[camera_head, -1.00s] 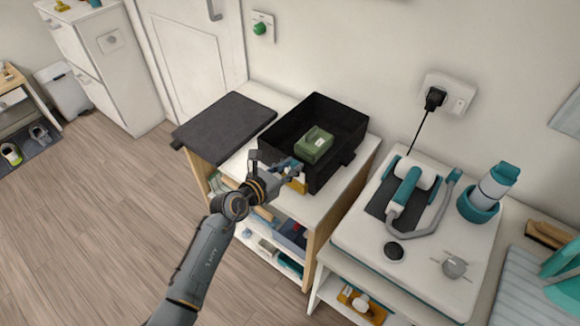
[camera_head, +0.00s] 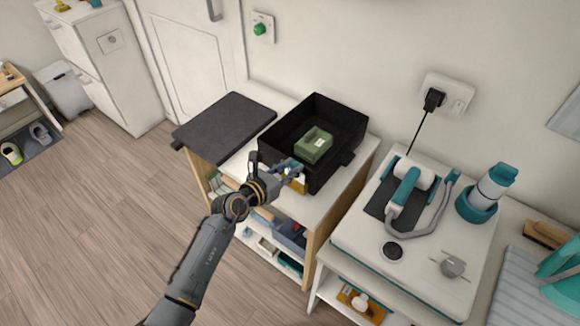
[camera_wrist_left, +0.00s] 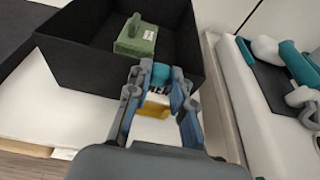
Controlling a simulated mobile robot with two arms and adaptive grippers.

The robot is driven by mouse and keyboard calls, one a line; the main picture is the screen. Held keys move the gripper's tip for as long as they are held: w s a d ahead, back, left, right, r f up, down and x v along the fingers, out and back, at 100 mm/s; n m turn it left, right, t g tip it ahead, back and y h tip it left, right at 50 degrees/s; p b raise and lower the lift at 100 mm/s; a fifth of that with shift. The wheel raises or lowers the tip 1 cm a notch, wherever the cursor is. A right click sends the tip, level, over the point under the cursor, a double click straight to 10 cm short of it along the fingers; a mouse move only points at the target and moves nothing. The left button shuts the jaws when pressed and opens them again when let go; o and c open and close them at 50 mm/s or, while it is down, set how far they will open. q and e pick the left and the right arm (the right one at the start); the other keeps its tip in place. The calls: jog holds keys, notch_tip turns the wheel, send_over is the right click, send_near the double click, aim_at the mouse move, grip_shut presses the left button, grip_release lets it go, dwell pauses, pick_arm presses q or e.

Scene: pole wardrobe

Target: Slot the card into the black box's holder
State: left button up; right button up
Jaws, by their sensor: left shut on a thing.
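The black box (camera_head: 330,118) stands open on a white-topped shelf unit against the wall; it also shows in the left wrist view (camera_wrist_left: 85,72). My left gripper (camera_head: 290,168) is at the box's front side, shut on a small piece that I take for the card. In the left wrist view, teal (camera_wrist_left: 160,74), white and yellow (camera_wrist_left: 153,108) patches show between the fingers (camera_wrist_left: 156,90). The fingers hide much of the front wall, so I cannot tell the holder from the card or whether the card is inside it. My right gripper is not in view.
A green block with a white label (camera_head: 314,144) lies inside the box. The box's dark lid-like panel (camera_head: 226,127) lies to its left. A white counter (camera_head: 340,236) with teal appliances stands to the right. A strip of white shelf top in front is clear.

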pick_arm(q)
jog(key=shift+f+b, duration=1.55)
jog(key=shift+f, duration=0.55)
dwell(1.8)
jog(key=o, duration=0.9)
jog(key=shift+o, duration=0.2)
